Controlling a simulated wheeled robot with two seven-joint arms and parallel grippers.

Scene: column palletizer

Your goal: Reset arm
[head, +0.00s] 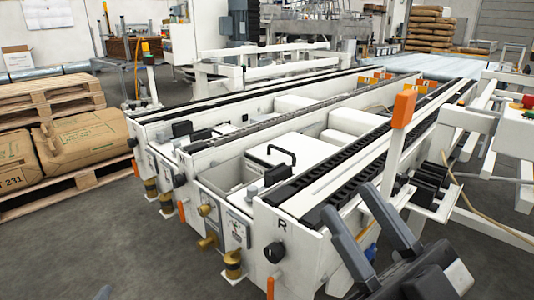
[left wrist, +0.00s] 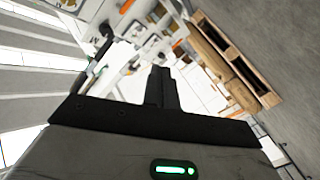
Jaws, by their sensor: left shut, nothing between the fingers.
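My left gripper (left wrist: 160,72) is shut, its dark fingers together in the middle of the left wrist view, with nothing between them. In the head view only a small grey tip shows at the bottom left edge, probably part of my left arm or gripper. My right gripper (head: 348,201) is at the lower right of the head view. Its two grey fingers are spread apart with nothing visible between them. It appears in front of the near right end of the white conveyor frame (head: 290,240); I cannot tell the gap.
The conveyor frame fills the middle, with an orange-topped post (head: 403,108) near the right gripper. A wooden pallet (head: 75,183) with brown sacks (head: 85,143) stands at left. White rails (head: 490,120) are at right. The grey floor (head: 80,245) at lower left is clear.

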